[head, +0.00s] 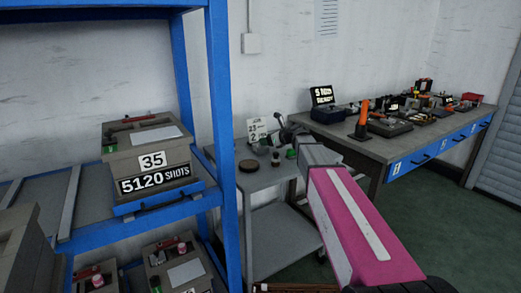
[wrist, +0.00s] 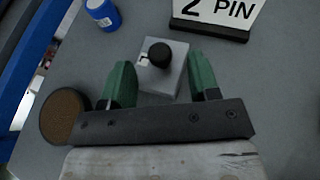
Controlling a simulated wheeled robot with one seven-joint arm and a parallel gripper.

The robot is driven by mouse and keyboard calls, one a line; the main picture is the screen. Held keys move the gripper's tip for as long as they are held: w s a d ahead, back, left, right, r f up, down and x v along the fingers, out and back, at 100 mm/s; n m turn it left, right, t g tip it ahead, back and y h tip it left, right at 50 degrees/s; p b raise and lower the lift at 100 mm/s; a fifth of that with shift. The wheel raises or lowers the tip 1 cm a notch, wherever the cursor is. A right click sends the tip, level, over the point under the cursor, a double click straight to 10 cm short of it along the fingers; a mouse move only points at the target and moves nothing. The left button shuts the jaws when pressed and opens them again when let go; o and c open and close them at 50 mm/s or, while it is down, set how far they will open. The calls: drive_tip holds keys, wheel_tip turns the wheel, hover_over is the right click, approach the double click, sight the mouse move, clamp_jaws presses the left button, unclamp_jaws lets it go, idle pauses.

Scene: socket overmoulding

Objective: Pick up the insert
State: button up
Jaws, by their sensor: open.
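A small light-grey metal block with a black round knob on top, which I take to be the insert (wrist: 162,83), sits on the grey cart top in the wrist view. My gripper (wrist: 161,63) is open, with one green finger on each side of the block. A gap shows on both sides, wider on the left finger's side. The block looks slightly turned relative to the fingers. In the head view my gripper (head: 284,155) is over the grey cart (head: 262,180), small and partly hidden by my arm; I cannot make out the block there.
A "2 PIN" sign (wrist: 215,12) stands just beyond the block. A blue bottle (wrist: 102,14) and a brown round disc (wrist: 63,117) are at left. A blue shelf rack (head: 222,120) stands left of the cart, a cluttered workbench (head: 365,151) behind right.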

drive_tip(key=shift+x, duration=1.15)
clamp_jaws()
drive_tip(key=shift+r, duration=0.1)
